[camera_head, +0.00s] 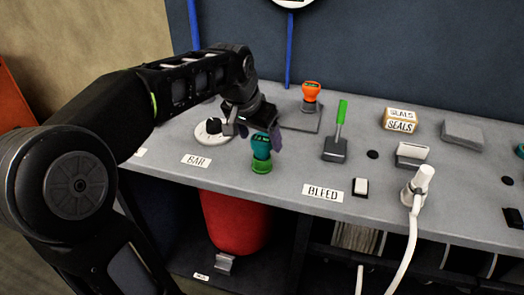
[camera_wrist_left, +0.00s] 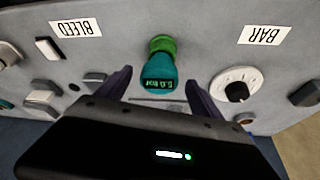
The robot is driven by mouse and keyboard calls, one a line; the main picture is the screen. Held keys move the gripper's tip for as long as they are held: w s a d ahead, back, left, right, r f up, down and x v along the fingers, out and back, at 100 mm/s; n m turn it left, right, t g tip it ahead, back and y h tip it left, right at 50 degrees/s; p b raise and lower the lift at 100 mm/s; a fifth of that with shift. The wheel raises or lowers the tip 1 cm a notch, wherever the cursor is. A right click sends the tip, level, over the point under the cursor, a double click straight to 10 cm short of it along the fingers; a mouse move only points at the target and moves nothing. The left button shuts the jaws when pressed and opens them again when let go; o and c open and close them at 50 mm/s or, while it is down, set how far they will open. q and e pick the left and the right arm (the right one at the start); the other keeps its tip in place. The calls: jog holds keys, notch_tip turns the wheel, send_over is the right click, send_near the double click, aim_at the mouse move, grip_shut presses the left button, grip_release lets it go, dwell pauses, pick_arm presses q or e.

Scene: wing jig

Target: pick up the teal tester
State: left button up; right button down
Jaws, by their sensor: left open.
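The teal tester (camera_head: 261,148) stands upright on a green base (camera_head: 261,168) near the front edge of the grey bench, between the BAR and BLEED labels. In the left wrist view the teal tester (camera_wrist_left: 159,72) shows a small display, with its green base (camera_wrist_left: 162,44) beyond it. My left gripper (camera_head: 246,136) is open and empty, just behind the tester. In the wrist view its two fingers (camera_wrist_left: 158,85) lie on either side of the tester, with gaps showing. My right gripper is out of view.
An orange-topped tester (camera_head: 311,92) stands behind on a grey plate. A white dial (camera_head: 213,131) is left of the gripper. A green-handled lever (camera_head: 339,125), a SEALS box (camera_head: 400,120) and a white hose fitting (camera_head: 418,186) stand to the right. A red cylinder (camera_head: 236,221) is below.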

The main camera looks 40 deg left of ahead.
pick_arm(q)
jog(key=x, duration=0.5)
jog(key=shift+w, duration=0.15)
jog(key=shift+r, duration=0.1)
jog(key=c, duration=1.5)
notch_tip(320, 180, up, 10)
jog(key=shift+r+p, duration=0.1)
jog(key=shift+p, duration=0.2)
jog(key=shift+c, duration=0.2)
jog(key=shift+r+p, duration=1.35)
jog(key=shift+r, duration=0.1)
